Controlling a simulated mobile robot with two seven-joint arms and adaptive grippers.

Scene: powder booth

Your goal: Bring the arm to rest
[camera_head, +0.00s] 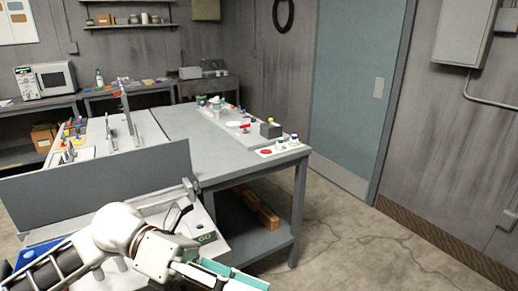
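One arm of mine comes in from the lower left, white with black sections. Its gripper (232,277), my left one, is at the bottom edge, in front of the grey table, over its near end or the floor beside it. Teal strips show on its fingers, and the frame edge cuts off part of it. I cannot tell whether the fingers are apart, and I see nothing clearly held. My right gripper is not in view.
A grey table (185,125) with an upright grey panel (100,187) stands close to my arm. Small jars, a red-topped item and a dark box (270,129) sit along its right side. Open concrete floor (345,240) lies to the right, before a blue-grey door (357,80).

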